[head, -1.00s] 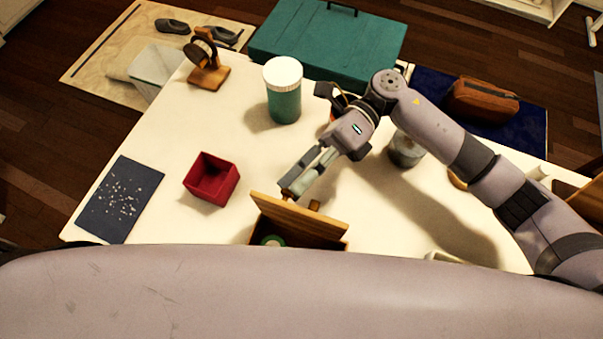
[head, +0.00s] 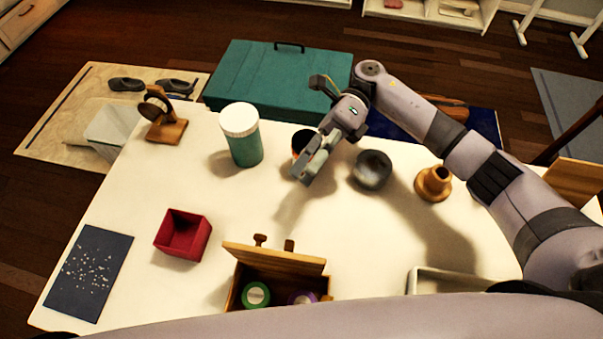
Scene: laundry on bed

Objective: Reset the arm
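My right arm comes in from the right, and its gripper (head: 306,176) hangs over the middle of the white table (head: 345,225), fingers pointing down and to the left. The two fingers overlap from this angle, so I cannot tell whether they are open or shut; I see nothing held between them. The gripper partly hides a dark cup with an orange side (head: 300,143). My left gripper is not in view.
A wooden box (head: 275,262) with a raised lid holds green and purple round items. A red open box (head: 183,235), a white-lidded green jar (head: 241,135), a dark round pot (head: 372,169) and a wooden vase-like piece (head: 433,183) stand around the gripper.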

